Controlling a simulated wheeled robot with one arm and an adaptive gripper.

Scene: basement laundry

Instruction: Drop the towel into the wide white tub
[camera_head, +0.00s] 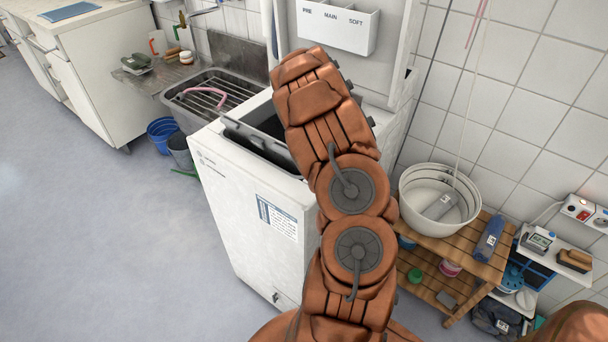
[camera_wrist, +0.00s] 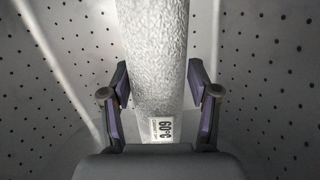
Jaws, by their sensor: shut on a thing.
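In the wrist view a pale, rough-textured towel (camera_wrist: 155,50), rolled up, stands between the fingers of my gripper (camera_wrist: 162,108), which is shut on it. A white tag on the towel reads 60°C. Perforated drum walls surround them. In the head view my arm reaches to the open top of the white washing machine (camera_head: 245,235); my gripper and the towel are hidden there.
The wooden shelf (camera_head: 452,249) also carries a blue-grey roll or bottle (camera_head: 489,238) beside the tub. The raised lid with a white tray (camera_head: 337,25) is behind my arm. A sink (camera_head: 203,98) is left of the machine. A tiled wall is close behind the tub.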

